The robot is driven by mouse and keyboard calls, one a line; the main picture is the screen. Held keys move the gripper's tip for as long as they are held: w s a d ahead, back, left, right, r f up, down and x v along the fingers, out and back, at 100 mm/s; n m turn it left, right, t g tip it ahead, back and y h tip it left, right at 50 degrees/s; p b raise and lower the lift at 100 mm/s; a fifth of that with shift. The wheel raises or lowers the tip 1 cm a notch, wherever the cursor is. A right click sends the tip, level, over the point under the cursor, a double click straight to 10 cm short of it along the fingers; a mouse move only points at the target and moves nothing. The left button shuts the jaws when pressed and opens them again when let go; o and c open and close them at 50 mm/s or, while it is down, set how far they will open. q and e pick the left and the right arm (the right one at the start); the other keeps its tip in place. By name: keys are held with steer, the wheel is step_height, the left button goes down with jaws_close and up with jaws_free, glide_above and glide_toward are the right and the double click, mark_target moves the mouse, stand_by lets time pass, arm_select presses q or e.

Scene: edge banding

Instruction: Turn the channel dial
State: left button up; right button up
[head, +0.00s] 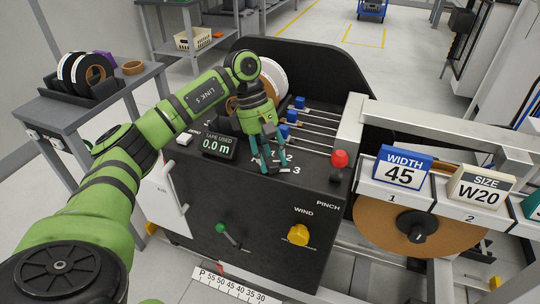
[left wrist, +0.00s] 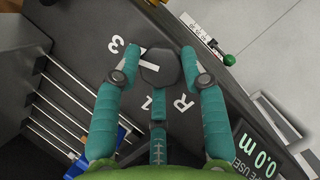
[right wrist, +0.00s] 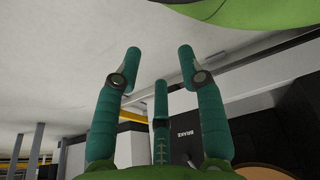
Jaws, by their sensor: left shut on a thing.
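The channel dial (left wrist: 160,70) is a dark, many-sided knob on the machine's black top, with white marks around it; R, 1 and 3 can be read in the left wrist view. My left gripper (head: 268,166) reaches down onto it from above, and its teal fingers hide the dial in the head view. In the left wrist view, the left gripper (left wrist: 162,72) is shut on the dial, with fingers on both sides. My right gripper (right wrist: 158,68) has its fingers spread with nothing between them; it is outside the head view.
A display (head: 219,145) reads 0.0 m beside the dial. A red knob (head: 339,159) stands to its right, and blue-ended rods (head: 310,125) lie behind. A green-tipped lever (head: 228,233) and yellow knob (head: 298,235) sit on the front panel. WIDTH 45 (head: 402,168) and SIZE W20 (head: 481,188) signs stand right.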

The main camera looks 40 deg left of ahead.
arm_select(q)
steer(key=o, duration=1.1)
steer(key=shift+s+d, duration=0.1)
steer(key=shift+d, duration=0.15)
steer(key=shift+r, duration=0.1)
steer(key=shift+a+r, duration=0.25)
steer(key=shift+r, duration=0.1)
steer(key=v, duration=1.1)
steer(key=shift+d+r, duration=0.15)
arm_select(e)
steer(key=shift+s+d+f, duration=0.1)
steer(key=shift+s, duration=0.3)
arm_select(q)
steer(key=shift+s, duration=0.1)
